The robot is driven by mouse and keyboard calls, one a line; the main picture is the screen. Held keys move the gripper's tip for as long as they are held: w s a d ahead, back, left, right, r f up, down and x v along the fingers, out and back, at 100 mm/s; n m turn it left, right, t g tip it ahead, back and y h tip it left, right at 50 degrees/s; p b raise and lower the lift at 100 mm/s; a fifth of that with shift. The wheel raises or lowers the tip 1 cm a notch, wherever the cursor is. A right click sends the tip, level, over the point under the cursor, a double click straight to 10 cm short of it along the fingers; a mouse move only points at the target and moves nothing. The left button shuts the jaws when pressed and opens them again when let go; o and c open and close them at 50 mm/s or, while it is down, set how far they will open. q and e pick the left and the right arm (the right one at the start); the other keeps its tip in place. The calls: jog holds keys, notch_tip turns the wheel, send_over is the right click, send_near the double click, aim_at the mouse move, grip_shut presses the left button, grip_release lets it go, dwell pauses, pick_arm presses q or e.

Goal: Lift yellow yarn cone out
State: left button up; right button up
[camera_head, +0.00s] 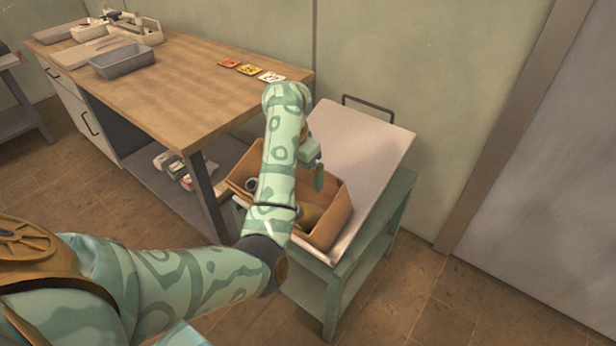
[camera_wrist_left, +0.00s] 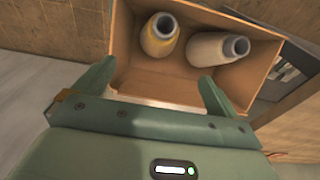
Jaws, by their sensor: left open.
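A yellow yarn cone (camera_wrist_left: 161,37) stands tilted in an open cardboard box (camera_wrist_left: 125,45) in the left wrist view. A pale grey cone (camera_wrist_left: 215,48) leans to its right in the same box. My left gripper (camera_wrist_left: 155,88) is open and empty, its fingers over the near side of the box and apart from both cones. In the head view the left gripper (camera_head: 318,176) hangs above the box (camera_head: 334,218). There my left arm covers much of the box's inside, and the cones show only in small part. My right gripper is not in view.
The box sits on a pale-topped green cart (camera_head: 365,140) with a dark handle (camera_head: 368,105). A wooden workbench (camera_head: 190,75) to the left holds a grey tray (camera_head: 122,60) and coloured cards (camera_head: 250,70). A wall stands behind the cart.

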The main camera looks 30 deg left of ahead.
pick_arm(q)
jog(key=b, duration=0.3)
send_over(303, 210)
jog(key=a, duration=0.1)
jog(key=f, duration=0.6)
jog(key=shift+w+a, duration=0.2)
jog(key=f+b, duration=0.1)
jog(key=f, duration=0.2)
jog(key=w+f+b, duration=0.1)
jog(key=f+b, duration=0.1)
jog(key=f, duration=0.1)
jog(key=f+b, duration=0.2)
jog(key=f, duration=0.1)
jog(key=shift+w+f, duration=0.2)
jog(key=shift+f, duration=0.1)
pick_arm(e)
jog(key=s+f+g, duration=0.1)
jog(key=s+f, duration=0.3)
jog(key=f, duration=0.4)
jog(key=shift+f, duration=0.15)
